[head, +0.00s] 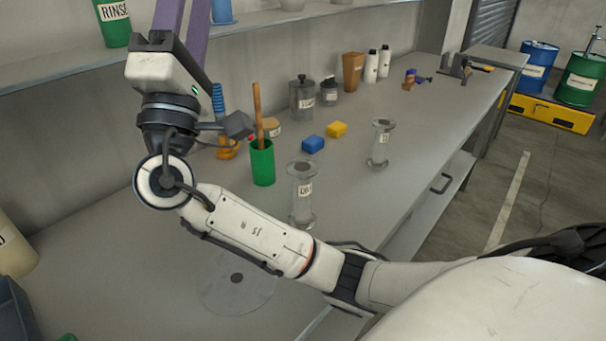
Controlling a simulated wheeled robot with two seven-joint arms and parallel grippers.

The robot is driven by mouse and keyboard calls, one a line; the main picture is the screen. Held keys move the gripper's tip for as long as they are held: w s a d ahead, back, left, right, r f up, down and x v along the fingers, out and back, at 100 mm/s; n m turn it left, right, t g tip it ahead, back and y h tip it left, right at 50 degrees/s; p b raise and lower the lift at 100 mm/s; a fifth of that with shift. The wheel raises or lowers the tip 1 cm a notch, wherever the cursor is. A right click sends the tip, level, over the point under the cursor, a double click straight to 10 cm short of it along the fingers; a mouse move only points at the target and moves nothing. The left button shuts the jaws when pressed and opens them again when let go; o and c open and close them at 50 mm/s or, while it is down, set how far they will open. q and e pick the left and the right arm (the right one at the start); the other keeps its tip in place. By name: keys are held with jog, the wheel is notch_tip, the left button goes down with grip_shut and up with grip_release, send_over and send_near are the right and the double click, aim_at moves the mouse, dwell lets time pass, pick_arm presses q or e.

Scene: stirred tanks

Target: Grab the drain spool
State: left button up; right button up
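The drain spool (302,205) is a clear glass cylinder with flanged ends. It stands upright on the grey bench, with a label that seems to begin "DR". A similar clear spool (380,148) stands farther back to the right; its small label is hard to read. My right arm comes in from the lower right and passes in front of the bench, close below the drain spool in the picture. My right gripper (184,22) is at the upper left, away from both spools. Its purple fingers point up and their tips leave the frame. My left gripper is not in view.
A green cup (262,165) with a wooden-handled tool stands left of the drain spool. A clear disc (240,290) lies near the front. Jars and bottles line the wall under a shelf (60,73).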

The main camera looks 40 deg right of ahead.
jog(key=a+f+g, duration=0.1)
jog(key=a, duration=0.1)
jog(key=n+g+y, duration=0.3)
jog(key=n+g, duration=1)
send_near(308, 165)
jog(key=shift+w+d+f+p, duration=0.1)
jog(key=shift+w+d+p, duration=0.1)
jog(key=shift+w+d, duration=0.25)
jog(key=shift+w+d+f+p, duration=0.15)
jog(key=shift+w+d, duration=0.1)
jog(key=shift+d, duration=0.4)
jog(key=shift+d+g, duration=0.3)
jog(key=shift+d, duration=0.05)
jog(key=w+d+p, duration=0.1)
jog(key=d, duration=0.8)
jog(key=shift+w+d, duration=0.2)
jog(key=shift+d, duration=0.1)
jog(key=c, duration=1.1)
